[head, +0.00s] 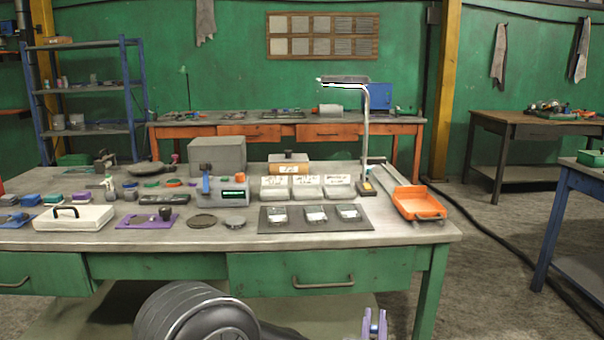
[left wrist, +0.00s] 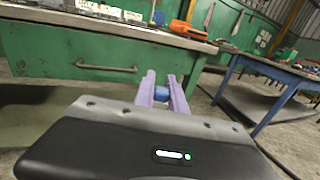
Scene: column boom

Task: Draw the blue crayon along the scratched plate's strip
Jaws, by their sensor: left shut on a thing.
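My left gripper (head: 375,324) is low in front of the bench, at the bottom edge of the head view. In the left wrist view its purple fingers (left wrist: 162,92) are shut on a small blue piece, which looks like the blue crayon (left wrist: 161,94). It is well away from the bench top. Three small plates with pale strips, left (head: 281,214), middle (head: 315,213) and right (head: 348,211), lie on a dark mat (head: 300,228) at the bench's front. I cannot tell which plate is scratched. My right gripper is not in view.
Three white labelled holders (head: 306,186) stand behind the mat, beside a lamp (head: 366,140). An orange tray (head: 418,202) lies at the bench's right end. A grey box (head: 217,155) and many small items fill the left. The green bench front (head: 330,275) stands between gripper and plates.

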